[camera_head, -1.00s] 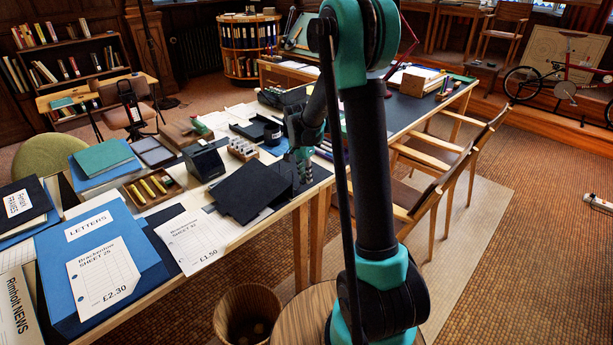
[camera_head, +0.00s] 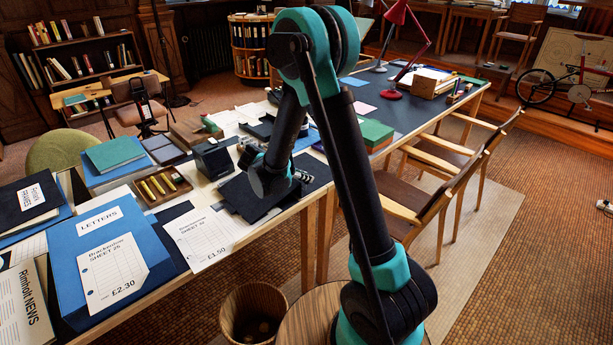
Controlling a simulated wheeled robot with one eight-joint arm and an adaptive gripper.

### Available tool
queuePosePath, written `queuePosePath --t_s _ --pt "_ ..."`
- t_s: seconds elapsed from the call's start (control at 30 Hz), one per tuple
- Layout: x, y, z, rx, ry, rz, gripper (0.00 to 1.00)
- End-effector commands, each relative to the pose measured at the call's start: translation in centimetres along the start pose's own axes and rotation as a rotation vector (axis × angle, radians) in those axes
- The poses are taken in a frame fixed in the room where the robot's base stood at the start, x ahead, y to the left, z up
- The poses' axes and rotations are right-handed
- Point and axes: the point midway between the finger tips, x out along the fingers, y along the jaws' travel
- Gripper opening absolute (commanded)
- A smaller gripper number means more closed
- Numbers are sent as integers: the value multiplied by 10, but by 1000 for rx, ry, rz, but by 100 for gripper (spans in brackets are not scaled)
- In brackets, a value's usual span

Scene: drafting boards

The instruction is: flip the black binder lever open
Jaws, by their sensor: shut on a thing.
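The black binder (camera_head: 236,196) lies open on the long desk, near its front edge. Its right part (camera_head: 318,171) shows beyond my arm. A small metallic piece, perhaps its lever mechanism (camera_head: 301,177), shows just right of my wrist; I cannot tell the lever's position. My arm reaches over the desk, and its rounded wrist covers the middle of the binder. My gripper's jaws are hidden behind the wrist, so their contact with the lever cannot be seen.
A wooden tray (camera_head: 152,204) with yellow items and a dark box (camera_head: 212,158) stand left of the binder. A blue LETTERS box (camera_head: 75,248) lies at the front left. A green box (camera_head: 375,133) sits right. Chairs and a bin (camera_head: 252,312) stand by the desk.

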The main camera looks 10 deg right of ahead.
Motion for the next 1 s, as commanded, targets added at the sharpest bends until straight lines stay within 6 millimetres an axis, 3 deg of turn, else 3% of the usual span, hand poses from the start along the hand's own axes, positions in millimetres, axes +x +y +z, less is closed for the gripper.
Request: queuePosePath --t_s 0.67,0.7,0.83,1.0 --pt "-3 0 4 0 54 0 0" --pt "-3 0 4 0 53 0 25" --pt "-3 0 3 0 54 0 41" --pt "-3 0 3 0 54 0 41"
